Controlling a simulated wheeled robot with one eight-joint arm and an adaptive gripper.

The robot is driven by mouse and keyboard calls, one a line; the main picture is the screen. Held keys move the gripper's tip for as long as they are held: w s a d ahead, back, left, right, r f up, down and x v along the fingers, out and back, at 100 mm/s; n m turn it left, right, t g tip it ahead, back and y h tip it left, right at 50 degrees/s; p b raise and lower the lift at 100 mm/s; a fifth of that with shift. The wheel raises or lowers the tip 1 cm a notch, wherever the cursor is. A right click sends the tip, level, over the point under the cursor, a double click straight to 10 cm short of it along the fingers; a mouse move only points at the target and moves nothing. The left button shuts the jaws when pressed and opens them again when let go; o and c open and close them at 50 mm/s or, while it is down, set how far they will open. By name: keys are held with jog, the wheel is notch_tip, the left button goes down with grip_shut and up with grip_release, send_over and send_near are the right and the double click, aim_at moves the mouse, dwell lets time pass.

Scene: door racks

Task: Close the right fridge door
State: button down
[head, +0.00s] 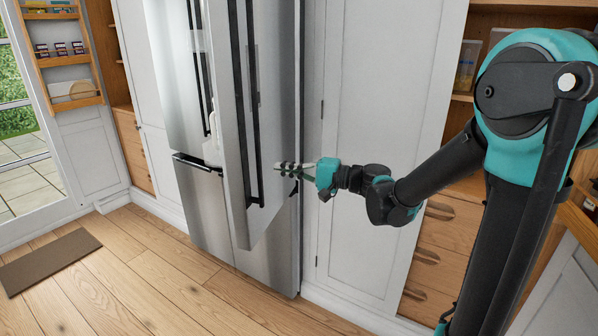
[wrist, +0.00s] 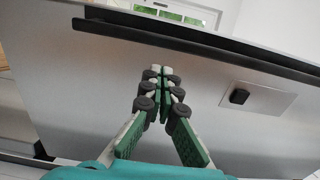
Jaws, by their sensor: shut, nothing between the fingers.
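The right fridge door (head: 236,170) is a tall stainless steel panel standing ajar, swung out from the fridge body. Its long black bar handle (head: 253,90) runs vertically down it, and in the wrist view the handle (wrist: 180,40) crosses the top of the steel door face (wrist: 70,90). My gripper (head: 279,167) is shut and empty, in front of the door's outer face, right of the handle in the head view. In the wrist view the gripper fingertips (wrist: 162,72) meet over the steel. I cannot tell whether they touch it.
The left fridge door (head: 172,80) stands beside the gap. A small dark knob-like part (wrist: 239,96) sits on a light plate on the door face. White cabinet panels (head: 375,100) stand on the right. The wooden floor (head: 150,285) is clear, with a brown mat (head: 48,262) at left.

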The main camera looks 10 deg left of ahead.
aim_at(251, 164)
jog(key=a, duration=0.4)
jog(key=w+a, duration=0.1)
jog(key=a, duration=0.1)
jog(key=shift+a, duration=0.4)
jog(key=shift+a, duration=0.1)
